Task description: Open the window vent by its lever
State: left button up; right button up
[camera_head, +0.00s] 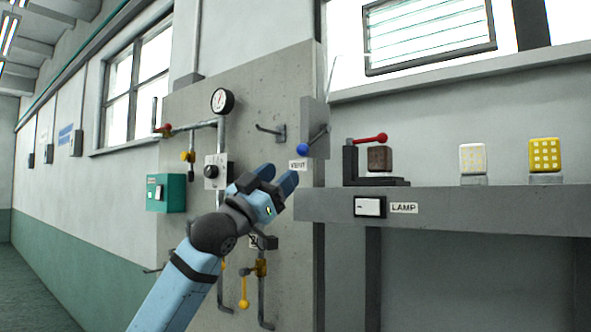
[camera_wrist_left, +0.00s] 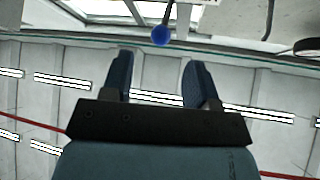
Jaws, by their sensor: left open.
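The vent lever is a thin dark rod ending in a blue ball knob (camera_head: 303,149), on a grey plate (camera_head: 314,127) at the right end of the concrete panel. A "VENT" label (camera_head: 298,164) sits just below the knob. The window vent (camera_head: 430,36) is a slatted pane in a dark frame at upper right; its slats look closed. My left gripper (camera_head: 278,177) is open and empty, just below and left of the knob. In the left wrist view the knob (camera_wrist_left: 160,36) lies beyond the fingertips (camera_wrist_left: 158,72), roughly centred between them and apart from them. My right gripper is not in view.
A gauge (camera_head: 222,101), pipes and a teal box (camera_head: 166,193) are on the panel at left.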

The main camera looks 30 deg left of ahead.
pick_arm(q)
jog(key=b+v, duration=0.1)
jog(key=v, duration=0.4)
jog(key=shift+f, duration=0.1)
dwell(0.3)
